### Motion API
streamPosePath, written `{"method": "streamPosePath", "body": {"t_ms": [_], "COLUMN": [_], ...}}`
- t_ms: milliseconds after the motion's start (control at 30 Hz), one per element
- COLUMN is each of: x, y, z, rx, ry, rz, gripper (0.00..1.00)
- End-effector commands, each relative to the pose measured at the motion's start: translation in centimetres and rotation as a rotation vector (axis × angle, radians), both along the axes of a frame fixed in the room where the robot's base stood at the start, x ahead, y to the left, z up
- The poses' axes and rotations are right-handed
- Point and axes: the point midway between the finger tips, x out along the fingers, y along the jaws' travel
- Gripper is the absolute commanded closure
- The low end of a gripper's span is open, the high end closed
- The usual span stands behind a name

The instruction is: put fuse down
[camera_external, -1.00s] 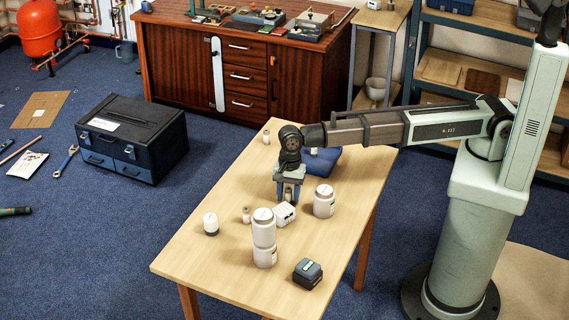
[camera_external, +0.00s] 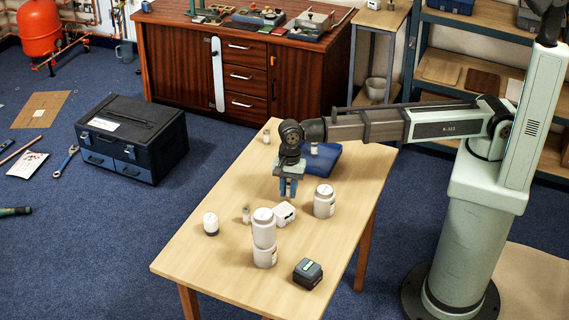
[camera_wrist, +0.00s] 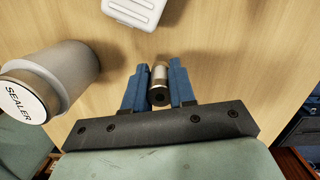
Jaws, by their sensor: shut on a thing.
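My gripper (camera_external: 288,194) points down above the wooden table, near its middle. In the wrist view my gripper (camera_wrist: 158,85) has its blue fingers on both sides of a small cylinder, the fuse (camera_wrist: 159,82). The fuse has a pale body and a dark metallic end facing the camera. The fingers are shut on it. In the external view the fuse is mostly hidden by the fingers, and its exact height above the table is hard to tell.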

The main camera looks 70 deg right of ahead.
Motion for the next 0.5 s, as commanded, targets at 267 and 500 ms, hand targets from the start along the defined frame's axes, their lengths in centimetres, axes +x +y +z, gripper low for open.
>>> {"method": "streamPosePath", "body": {"t_ms": [267, 500], "x": [0.1, 0.1], "y": [0.0, 0.0], "z": [4.5, 7.2], "rx": [0.001, 0.001], "ry": [-0.002, -0.002], "rz": [0.0, -0.001], "gripper": [1.0, 1.0]}}
